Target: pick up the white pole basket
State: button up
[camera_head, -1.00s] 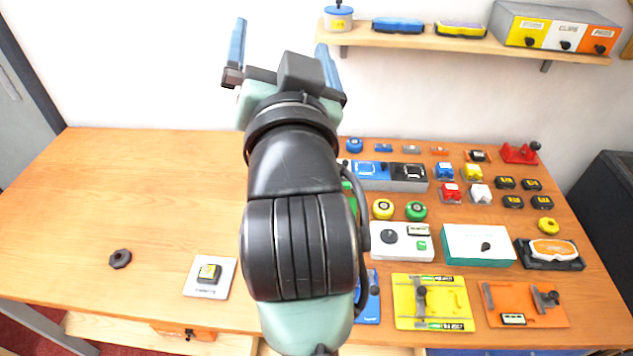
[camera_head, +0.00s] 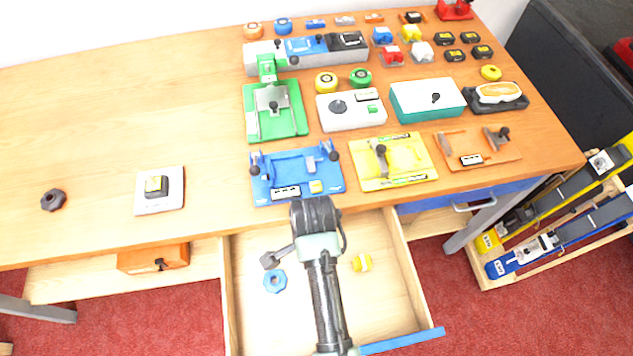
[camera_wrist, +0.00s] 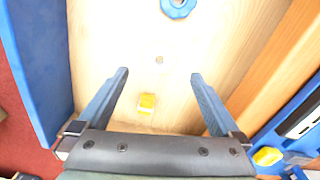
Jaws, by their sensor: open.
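I cannot make out a white pole basket in either view. A blue scalloped ring (camera_head: 275,281) lies in the open drawer (camera_head: 380,315); it also shows at the top edge of the wrist view (camera_wrist: 178,8). A small yellow-and-white piece (camera_head: 361,263) lies in the same drawer, right of my arm in the head view. In the wrist view the yellow piece (camera_wrist: 147,102) shows between my fingers, below them on the drawer floor. A tiny pale round spot (camera_wrist: 159,60) shows near the fingertips. My gripper (camera_wrist: 160,73) is open and empty, above the drawer. My arm hides part of the drawer floor.
The blue drawer front (camera_wrist: 38,70) and the wooden side wall (camera_wrist: 275,65) flank my gripper. A blue jig (camera_head: 297,174) stands on the bench just above the drawer. A black knob-like ring (camera_head: 53,200) lies at bench left. A ski rack (camera_head: 560,235) stands at right.

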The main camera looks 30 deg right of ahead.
notch_tip(320, 180, down, 8)
jog(key=shift+d+f+b, duration=0.1)
jog(key=shift+f+b, duration=0.15)
jog(key=shift+b, duration=0.05)
jog(key=c, duration=1.3)
